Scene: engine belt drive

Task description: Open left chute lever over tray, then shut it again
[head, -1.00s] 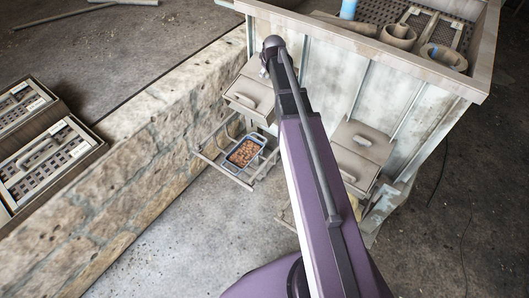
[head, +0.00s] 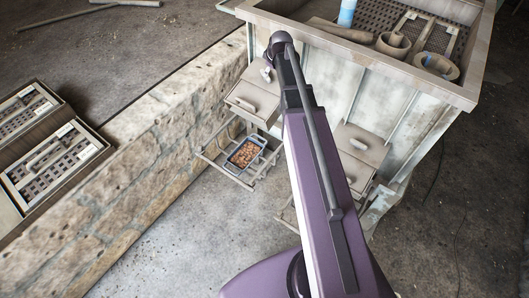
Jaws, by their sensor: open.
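The left chute (head: 252,97) is a grey-brown box with a sloping front on the side of the pale cabinet. A blue-rimmed tray (head: 261,144) holding brown pellets sits below it on a slatted rack. My purple arm reaches up across the middle of the picture, and its dark upper joint is just above and right of the left chute. My gripper cannot be made out; the arm hides the space behind it. A small light part (head: 266,74) shows by the chute's top, but I cannot tell whether it is the lever.
A similar right chute (head: 361,143) is partly behind my arm. The cabinet top (head: 455,92) carries bowls, a blue-and-white cylinder (head: 347,12) and a grate. A stone wall (head: 130,165) runs at left, with slotted panels (head: 60,155) beyond. Open floor lies in front.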

